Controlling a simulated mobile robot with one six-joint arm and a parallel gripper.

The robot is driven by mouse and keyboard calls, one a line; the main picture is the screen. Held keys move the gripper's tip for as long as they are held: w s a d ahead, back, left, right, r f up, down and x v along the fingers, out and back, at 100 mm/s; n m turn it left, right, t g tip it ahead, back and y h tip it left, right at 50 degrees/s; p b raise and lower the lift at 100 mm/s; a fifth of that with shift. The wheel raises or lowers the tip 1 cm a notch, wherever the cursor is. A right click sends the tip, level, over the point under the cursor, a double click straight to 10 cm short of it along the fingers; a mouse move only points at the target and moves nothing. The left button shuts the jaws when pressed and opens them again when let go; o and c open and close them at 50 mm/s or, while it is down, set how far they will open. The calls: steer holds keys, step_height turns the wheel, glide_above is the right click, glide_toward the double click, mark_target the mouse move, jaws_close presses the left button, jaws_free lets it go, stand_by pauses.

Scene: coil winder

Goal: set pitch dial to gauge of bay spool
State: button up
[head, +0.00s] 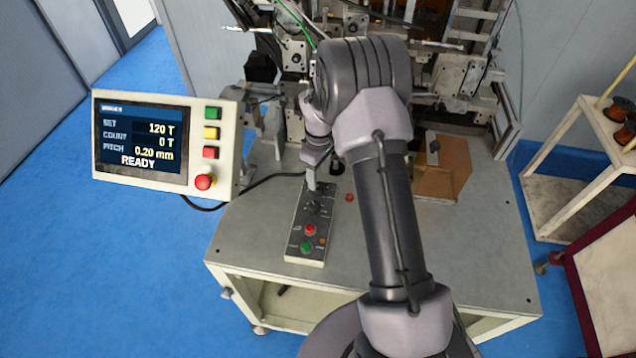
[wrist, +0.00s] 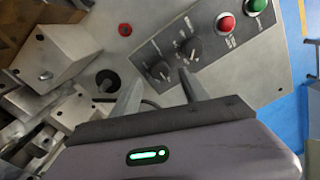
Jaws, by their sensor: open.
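The control panel (head: 296,222) lies on the machine table, with a red button, a green button and dark dials. In the wrist view, two dark dials (wrist: 190,48) and (wrist: 160,70) sit side by side; their labels are too small to read, so I cannot tell which is the pitch dial. The screen (head: 140,138) reads SET 120 T, COUNT 0 T, PITCH 0.20 mm, READY. My gripper (wrist: 160,88) is open and empty, its fingertips close to the dials; no contact is clear. In the head view it hangs over the panel's far end. I cannot identify the bay spool or its gauge.
Copper-coloured spools (head: 618,109) stand on a white cart (head: 572,185) at the right. The winding machine (head: 455,90) fills the back of the table. A red emergency button (head: 204,182) is on the screen box. A tan block (head: 445,165) stands right of my arm.

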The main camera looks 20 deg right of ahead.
mark_target(319, 186)
step_height(319, 186, down, 3)
steer(key=shift+s+f, duration=0.1)
steer(key=shift+f, duration=0.65)
steer(key=shift+c, duration=0.2)
jaws_close()
